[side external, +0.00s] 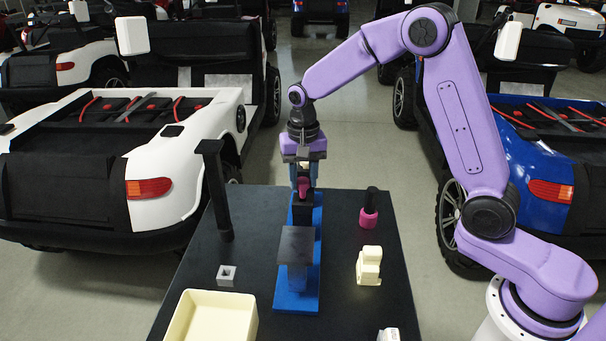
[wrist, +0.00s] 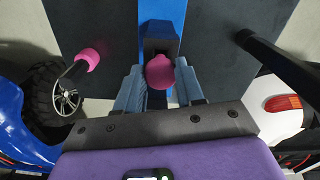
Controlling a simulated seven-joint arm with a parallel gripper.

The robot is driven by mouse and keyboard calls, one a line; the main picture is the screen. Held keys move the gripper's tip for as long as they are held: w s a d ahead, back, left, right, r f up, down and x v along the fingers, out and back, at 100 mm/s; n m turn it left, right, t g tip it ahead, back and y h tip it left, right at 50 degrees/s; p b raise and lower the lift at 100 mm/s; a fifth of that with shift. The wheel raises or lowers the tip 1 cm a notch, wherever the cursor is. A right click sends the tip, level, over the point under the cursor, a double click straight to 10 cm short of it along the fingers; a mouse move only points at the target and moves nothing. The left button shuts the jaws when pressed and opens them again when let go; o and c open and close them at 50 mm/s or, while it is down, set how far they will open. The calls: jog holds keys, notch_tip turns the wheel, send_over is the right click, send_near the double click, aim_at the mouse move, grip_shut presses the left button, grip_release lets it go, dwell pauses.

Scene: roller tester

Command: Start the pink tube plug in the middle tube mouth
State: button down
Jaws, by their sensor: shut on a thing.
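The pink tube plug (side external: 304,187) is between the fingers of my gripper (side external: 305,175), low over the back of the blue base (side external: 308,296). In the wrist view its round pink end (wrist: 160,72) shows between the fingertips of my gripper (wrist: 160,84), which is shut on it. A dark block (side external: 302,208) on the blue base is directly below the plug. It also shows in the wrist view (wrist: 160,42), just beyond the plug. The middle tube mouth cannot be made out, and I cannot tell whether the plug touches or enters it.
A dark plate (side external: 296,245) stands at the front of the blue base. A black post (side external: 216,185) rises at left. A pink-and-black piece (side external: 369,212) and a cream block (side external: 369,266) stand at right. A grey square holder (side external: 227,275) and cream tray (side external: 205,325) are front left.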

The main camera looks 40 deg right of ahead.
jog(key=shift+f, duration=0.65)
jog(key=c, duration=0.6)
grip_release()
notch_tip(320, 180, up, 17)
jog(key=s+a+f+n, duration=0.2)
jog(key=s+n, duration=0.3)
jog(key=s, duration=0.3)
jog(key=s+a+f+n, duration=0.15)
jog(key=s+n, duration=0.25)
jog(key=s, duration=0.4)
jog(key=s+d+f+n, duration=0.2)
jog(key=s+n, duration=0.1)
jog(key=s, duration=0.3)
jog(key=s+d+f+n, duration=0.2)
jog(key=s+n, duration=0.1)
jog(key=s, duration=0.3)
jog(key=s+d+f+n, duration=0.3)
jog(key=s, duration=0.3)
jog(key=shift+s+n, duration=0.15)
jog(key=shift+n, duration=0.15)
